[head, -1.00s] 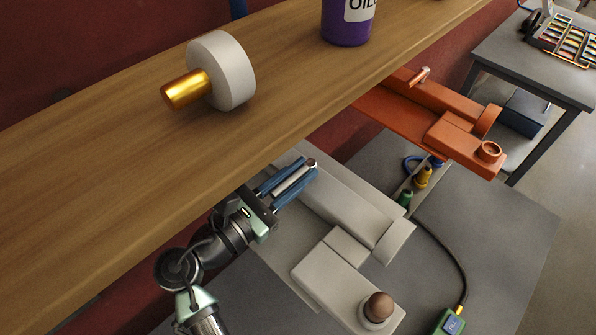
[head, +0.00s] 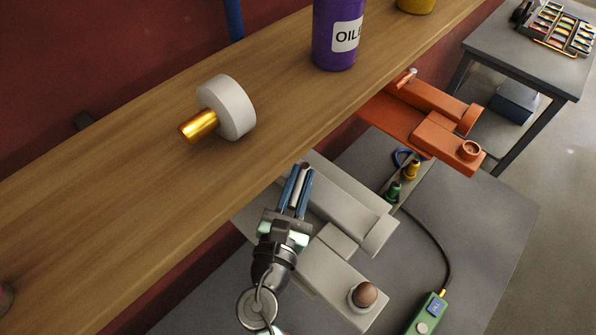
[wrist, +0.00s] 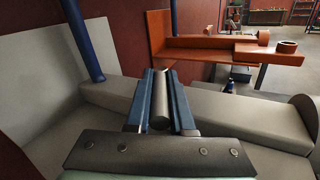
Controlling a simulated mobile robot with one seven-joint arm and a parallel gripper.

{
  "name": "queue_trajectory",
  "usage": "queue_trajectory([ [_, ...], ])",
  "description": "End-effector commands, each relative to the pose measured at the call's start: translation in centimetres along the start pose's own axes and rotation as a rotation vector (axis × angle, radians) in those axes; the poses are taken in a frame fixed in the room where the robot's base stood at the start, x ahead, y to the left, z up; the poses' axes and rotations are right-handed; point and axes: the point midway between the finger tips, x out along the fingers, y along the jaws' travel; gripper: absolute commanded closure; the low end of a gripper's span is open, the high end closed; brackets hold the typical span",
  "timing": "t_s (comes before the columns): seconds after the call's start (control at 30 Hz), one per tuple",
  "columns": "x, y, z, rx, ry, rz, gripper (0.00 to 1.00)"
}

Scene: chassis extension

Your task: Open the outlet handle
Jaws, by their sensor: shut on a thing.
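A grey unit (head: 345,205) with a long block and a flat arm stands below the wooden shelf. Its slim grey handle (head: 299,190) lies between the blue fingers of my gripper (head: 298,187), which is shut on it. In the wrist view, the handle (wrist: 159,98) runs lengthwise between the two blue fingers (wrist: 160,100). The handle's base is mostly hidden by the fingers. A similar orange unit (head: 430,108), with its own small handle (head: 403,78), stands farther right, apart from my gripper; it also shows in the wrist view (wrist: 205,50).
The wooden shelf (head: 130,150) runs close above my gripper and carries a white-and-gold knob part (head: 232,108) and a purple oil container (head: 336,35). A green device (head: 428,312) with a black cable lies on the grey table (head: 480,230). A blue pipe (wrist: 82,40) stands left in the wrist view.

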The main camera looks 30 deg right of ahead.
Motion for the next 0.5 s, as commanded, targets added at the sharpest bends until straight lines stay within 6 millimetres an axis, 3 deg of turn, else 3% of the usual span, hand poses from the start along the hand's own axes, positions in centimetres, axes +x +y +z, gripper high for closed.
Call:
queue_trajectory([
  [0.5, 0.02, -0.16, 0.03, 0.0, 0.009, 0.05, 1.0],
])
